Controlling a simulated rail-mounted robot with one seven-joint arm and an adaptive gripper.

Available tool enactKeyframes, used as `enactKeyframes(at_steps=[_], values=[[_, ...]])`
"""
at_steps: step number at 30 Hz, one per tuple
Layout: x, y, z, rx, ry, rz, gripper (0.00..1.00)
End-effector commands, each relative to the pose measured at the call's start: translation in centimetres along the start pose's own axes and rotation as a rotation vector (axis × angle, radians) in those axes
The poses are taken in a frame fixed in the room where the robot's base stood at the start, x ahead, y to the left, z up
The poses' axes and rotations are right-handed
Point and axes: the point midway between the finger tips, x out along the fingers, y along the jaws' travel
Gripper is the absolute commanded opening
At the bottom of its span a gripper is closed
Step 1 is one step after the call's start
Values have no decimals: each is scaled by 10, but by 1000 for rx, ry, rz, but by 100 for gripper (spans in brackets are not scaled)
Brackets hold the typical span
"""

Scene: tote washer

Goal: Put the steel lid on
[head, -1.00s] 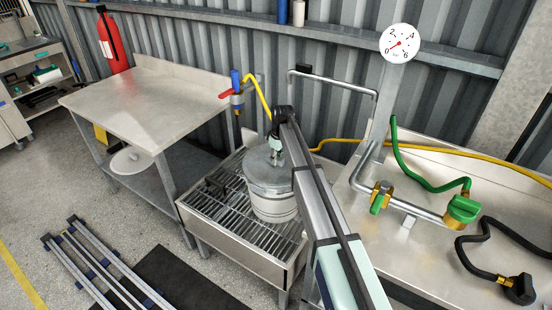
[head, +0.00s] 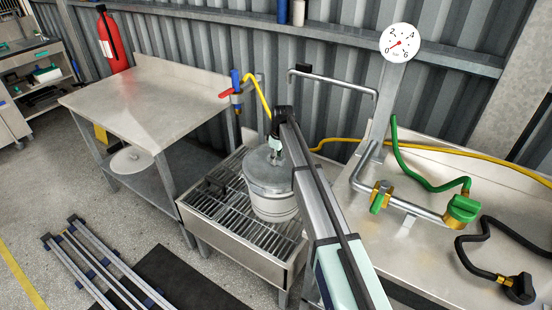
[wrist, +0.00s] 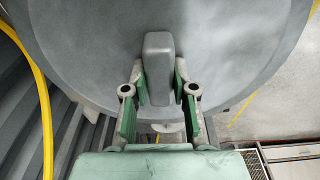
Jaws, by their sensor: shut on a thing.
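The steel lid (head: 262,166) is a grey disc at the top of a round metal pot (head: 272,203). The pot stands on the slatted grate of a steel stand. My gripper (head: 276,146) is over the lid and shut on its upright block handle. In the wrist view the handle (wrist: 158,55) sits between the two fingers of my gripper (wrist: 158,80), and the lid (wrist: 90,45) fills the upper picture. The lid looks nearly level and close to the pot rim. I cannot tell whether it touches all round, as my arm hides the right side.
A steel table (head: 150,95) stands left, with a pale disc (head: 131,160) on its lower shelf. A red-handled valve (head: 236,92) with a yellow hose is behind the grate (head: 225,205). Pipework (head: 365,185) and a bench with hoses (head: 440,240) lie right.

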Motion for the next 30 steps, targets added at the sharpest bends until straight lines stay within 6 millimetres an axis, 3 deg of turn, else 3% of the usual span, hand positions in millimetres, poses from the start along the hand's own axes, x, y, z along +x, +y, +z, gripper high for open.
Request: enactKeyframes(at_steps=[9,10,12,19,21,22,30], values=[[0,0,0,0,0,0,0],[0,0,0,0,0,0,33],[0,0,0,0,0,0,56],[0,0,0,0,0,0,56],[0,0,0,0,0,0,77],[0,0,0,0,0,0,81],[0,0,0,0,0,0,81]])
